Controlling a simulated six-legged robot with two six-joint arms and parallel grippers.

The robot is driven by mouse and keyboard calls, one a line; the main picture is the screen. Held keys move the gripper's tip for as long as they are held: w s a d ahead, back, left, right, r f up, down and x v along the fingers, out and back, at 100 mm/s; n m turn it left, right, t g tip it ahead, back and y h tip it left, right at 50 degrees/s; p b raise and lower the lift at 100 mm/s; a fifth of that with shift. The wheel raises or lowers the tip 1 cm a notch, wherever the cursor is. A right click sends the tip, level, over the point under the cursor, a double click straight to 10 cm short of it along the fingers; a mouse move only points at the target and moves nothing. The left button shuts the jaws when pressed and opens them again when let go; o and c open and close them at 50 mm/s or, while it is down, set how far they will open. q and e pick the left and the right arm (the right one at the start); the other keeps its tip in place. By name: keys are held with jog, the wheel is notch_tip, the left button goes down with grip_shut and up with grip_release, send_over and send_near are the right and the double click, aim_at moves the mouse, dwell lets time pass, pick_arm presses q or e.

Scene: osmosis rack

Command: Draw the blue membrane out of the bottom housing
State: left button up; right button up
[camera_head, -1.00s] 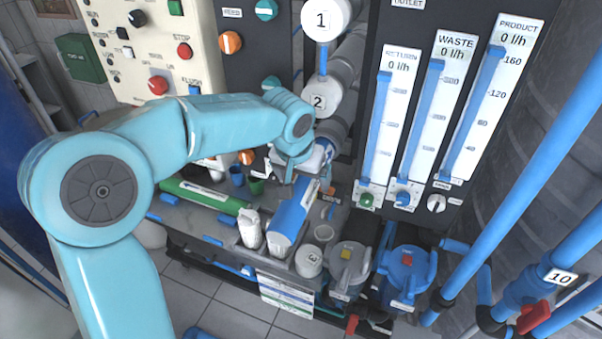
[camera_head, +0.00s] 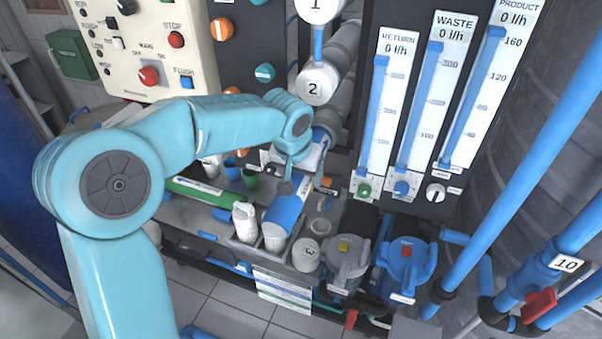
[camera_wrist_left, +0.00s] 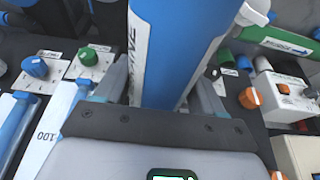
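The blue membrane (camera_head: 287,208) is a blue cylinder with a white label strip. It slants down and left from below the housing marked 2, and a large part of its length shows. My left gripper (camera_head: 303,190) is at the membrane, partly hidden by its own wrist. In the left wrist view the membrane (camera_wrist_left: 178,45) runs between the two fingers (camera_wrist_left: 162,85), which sit close against its sides; the contact faces are hidden. The bottom housing (camera_head: 330,118) is mostly behind my wrist, so its mouth is hard to see. My right gripper is not in view.
The flow meter panel (camera_head: 415,110) is close on the right.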

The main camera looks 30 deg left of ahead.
aim_at(276, 214)
pick_arm(q)
jog(key=shift+c, duration=0.9)
jog(key=shift+s+f+b, duration=0.1)
jog(key=shift+s+b, duration=0.05)
jog(key=shift+b, duration=0.15)
jog(key=shift+s+d+b, duration=0.15)
jog(key=shift+s+b, duration=0.15)
jog(key=shift+s, duration=0.5)
jog(key=shift+s+d+b, duration=0.2)
jog(key=shift+s+b, duration=0.2)
jog(key=shift+s, duration=0.25)
jog(key=shift+s+d, duration=0.1)
jog(key=shift+s, duration=0.2)
jog(key=shift+s+d+b, duration=0.2)
jog(key=shift+s+b, duration=0.3)
jog(key=shift+s, duration=0.45)
jog(key=shift+s+d+b, duration=0.25)
jog(key=shift+s+b, duration=0.25)
jog(key=shift+s, duration=0.5)
jog(key=shift+s+d+b, duration=0.2)
jog(key=shift+s+b, duration=0.3)
jog(key=shift+s, duration=0.45)
jog(key=shift+s+d+b, duration=0.15)
jog(key=shift+s+b, duration=0.05)
jog(key=shift+s, duration=0.4)
jog(key=shift+s+d+b, duration=0.15)
jog(key=shift+s, duration=0.5)
